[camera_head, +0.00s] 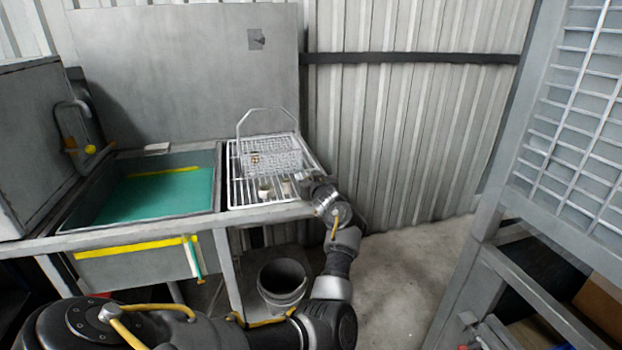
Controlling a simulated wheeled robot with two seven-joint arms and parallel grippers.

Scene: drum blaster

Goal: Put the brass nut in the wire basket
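The wire basket (285,160) with a tall arched handle stands on a wire rack (240,196) right of the sink. A small brass-coloured thing (254,159) shows at the basket's left side; I cannot tell whether it is a nut, or whether it is inside or behind the mesh. Two small pale, brownish cylindrical pieces, a left one (264,190) and a right one (286,188), sit on the rack in front of the basket. My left gripper (308,183) is at the rack's front right, close to the right piece. Its fingers are too small to read. My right gripper is not seen.
A grey bucket (283,280) stands on the floor below. A metal shelf frame (480,245) rises at right. The floor between is clear.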

